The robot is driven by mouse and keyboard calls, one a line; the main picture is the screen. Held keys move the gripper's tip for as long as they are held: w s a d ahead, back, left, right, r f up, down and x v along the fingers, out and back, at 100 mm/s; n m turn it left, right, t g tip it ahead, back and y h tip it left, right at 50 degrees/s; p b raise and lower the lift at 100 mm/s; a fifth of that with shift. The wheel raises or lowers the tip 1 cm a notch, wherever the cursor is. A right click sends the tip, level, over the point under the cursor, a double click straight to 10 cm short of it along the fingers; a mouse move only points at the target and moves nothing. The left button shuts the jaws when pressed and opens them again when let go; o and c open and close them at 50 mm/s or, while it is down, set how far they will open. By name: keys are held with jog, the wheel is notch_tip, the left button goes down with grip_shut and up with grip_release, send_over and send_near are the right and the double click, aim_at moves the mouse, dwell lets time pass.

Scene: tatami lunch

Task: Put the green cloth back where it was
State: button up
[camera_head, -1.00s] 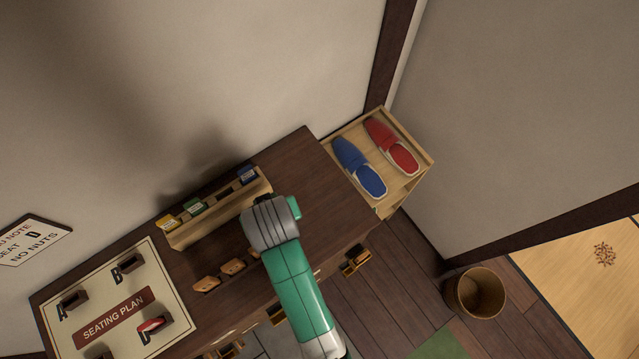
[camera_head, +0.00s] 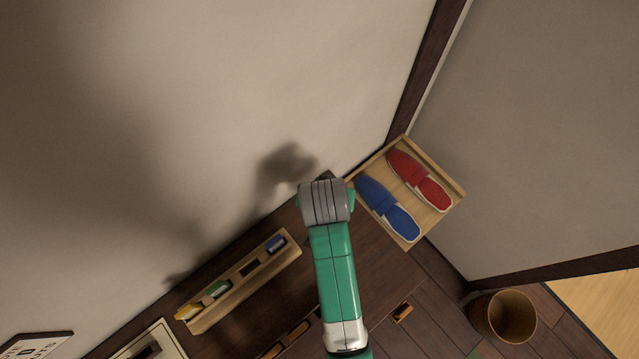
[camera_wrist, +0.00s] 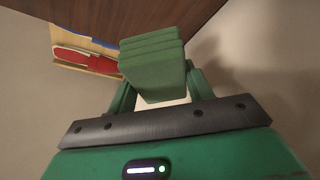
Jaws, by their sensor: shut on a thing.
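The green cloth (camera_wrist: 155,67) is a thick folded block in the wrist view. My gripper (camera_wrist: 160,88) is shut on it, with one finger at each side. The cloth is clear of the slipper tray in that view. In the head view my arm reaches over the right end of the dark cabinet top (camera_head: 372,262); my gripper and the cloth are hidden there behind my arm.
A narrow wooden rack (camera_head: 245,292) with yellow, green and blue items runs along the wall. A round bin (camera_head: 503,316) stands on the floor at right.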

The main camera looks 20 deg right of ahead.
jog(key=f, duration=0.5)
jog(key=shift+s+f, duration=0.2)
jog(key=shift+s, duration=0.1)
jog(key=shift+f, duration=2.15)
jog(key=shift+f, duration=0.15)
jog(key=o, duration=1)
jog(key=v, duration=1.2)
jog(key=shift+w+p, duration=0.1)
jog(key=shift+p, duration=0.25)
